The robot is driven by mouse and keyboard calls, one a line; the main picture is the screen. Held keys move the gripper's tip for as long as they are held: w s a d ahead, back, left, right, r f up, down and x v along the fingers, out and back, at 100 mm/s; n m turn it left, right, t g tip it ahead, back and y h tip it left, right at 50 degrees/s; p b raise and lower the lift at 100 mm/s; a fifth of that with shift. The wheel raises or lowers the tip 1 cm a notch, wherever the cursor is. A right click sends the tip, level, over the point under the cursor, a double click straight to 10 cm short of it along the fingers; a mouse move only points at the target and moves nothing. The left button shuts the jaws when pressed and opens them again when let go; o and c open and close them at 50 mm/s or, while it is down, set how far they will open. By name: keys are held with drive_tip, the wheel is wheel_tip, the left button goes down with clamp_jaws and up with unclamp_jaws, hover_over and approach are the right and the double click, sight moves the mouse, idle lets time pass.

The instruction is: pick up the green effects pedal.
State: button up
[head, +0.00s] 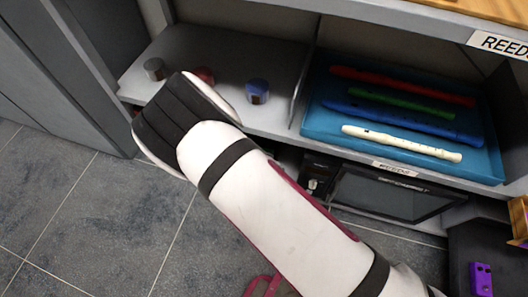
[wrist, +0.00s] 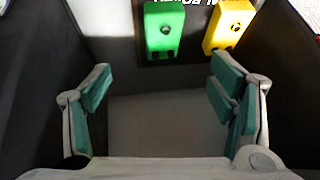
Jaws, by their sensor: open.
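The green effects pedal (wrist: 164,27) shows in the wrist view at the top middle, with a dark round knob or switch on its face. My gripper (wrist: 160,95) is open and empty in the wrist view, its teal-padded fingers spread to the left and right. The pedal lies ahead of the fingertips, between their lines, and is not touched. In the head view my own arm covers the middle, and neither my fingers nor the green pedal can be seen.
A yellow pedal (wrist: 229,28) stands close on the right of the green one. Dark side walls flank my gripper. In the head view, a blue tray (head: 316,118) of recorders lies on the shelf, and a purple pedal (head: 481,280) is at the lower right.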

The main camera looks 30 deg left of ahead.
drive_tip(key=b+x, duration=0.3)
drive_tip(key=x, duration=0.6)
drive_tip(key=shift+a+b, duration=0.1)
drive_tip(key=shift+b, duration=0.2)
drive_tip(key=shift+b+x, duration=1.6)
drive_tip(key=shift+x, duration=1.05)
drive_tip(key=shift+a+r, duration=0.1)
drive_tip(key=shift+a, duration=0.05)
drive_tip(key=shift+c, duration=0.6)
drive_tip(key=c, duration=1.4)
